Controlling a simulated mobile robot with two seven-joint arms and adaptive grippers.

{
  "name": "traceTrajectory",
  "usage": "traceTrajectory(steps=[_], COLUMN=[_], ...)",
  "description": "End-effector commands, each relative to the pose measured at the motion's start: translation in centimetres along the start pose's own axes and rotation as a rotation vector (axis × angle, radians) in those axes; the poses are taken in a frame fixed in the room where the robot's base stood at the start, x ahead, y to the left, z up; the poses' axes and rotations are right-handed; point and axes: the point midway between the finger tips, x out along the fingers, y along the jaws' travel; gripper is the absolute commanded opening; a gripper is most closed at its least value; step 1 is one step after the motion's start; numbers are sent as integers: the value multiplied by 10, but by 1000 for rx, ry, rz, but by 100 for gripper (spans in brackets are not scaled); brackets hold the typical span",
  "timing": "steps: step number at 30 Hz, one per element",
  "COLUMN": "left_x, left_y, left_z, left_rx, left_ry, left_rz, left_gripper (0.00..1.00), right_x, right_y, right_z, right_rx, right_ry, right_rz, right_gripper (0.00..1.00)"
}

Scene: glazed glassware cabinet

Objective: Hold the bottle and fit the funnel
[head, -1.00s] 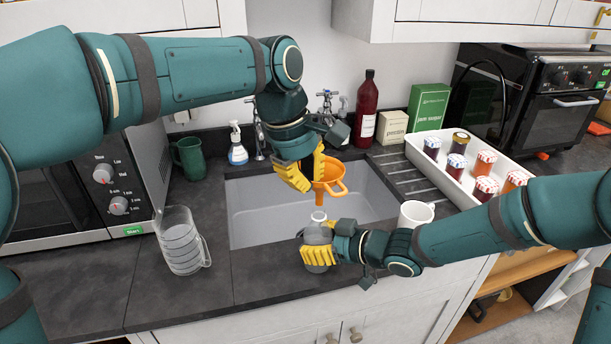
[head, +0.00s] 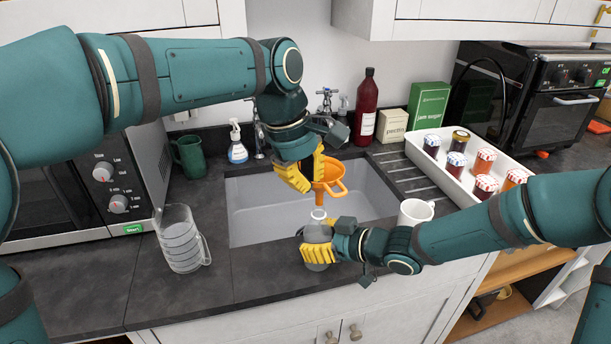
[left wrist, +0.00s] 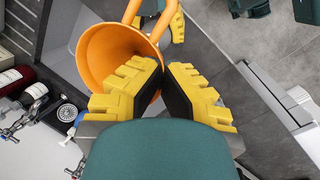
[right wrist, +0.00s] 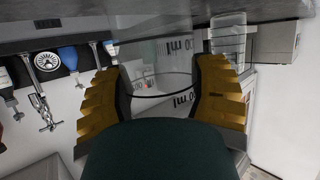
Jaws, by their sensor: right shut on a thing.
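An orange funnel (head: 329,177) with a side handle is upright over the sink in the head view, spout down. My left gripper (head: 306,172) is shut on its side wall; the funnel mouth also shows in the left wrist view (left wrist: 112,50). A clear bottle with a pale neck (head: 318,214) stands upright directly below the spout. My right gripper (head: 318,252) is shut around the bottle's body at the sink's front edge. The clear body (right wrist: 160,75) shows between its fingers in the right wrist view. The spout tip is at the bottle mouth; I cannot tell whether it is inside.
A clear measuring jug (head: 181,240) stands left on the counter. A white mug (head: 415,212) is close behind my right forearm. A white tray (head: 437,174) of jars is at right. A red bottle (head: 367,108) and boxes stand behind the sink.

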Motion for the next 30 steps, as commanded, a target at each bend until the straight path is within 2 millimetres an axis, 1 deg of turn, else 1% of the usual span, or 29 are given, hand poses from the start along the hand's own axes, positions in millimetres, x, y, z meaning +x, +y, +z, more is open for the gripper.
traceTrajectory(steps=[19,30], left_x=[3,9], left_y=[-1,-2], left_z=[0,-1], left_rx=[0,0], left_ry=[0,0], left_rz=[0,-1], left_gripper=[0,0], right_x=[0,0], right_y=[0,0], right_z=[0,0], right_rx=[0,0], right_ry=[0,0], right_rz=[0,0], right_gripper=[27,27])
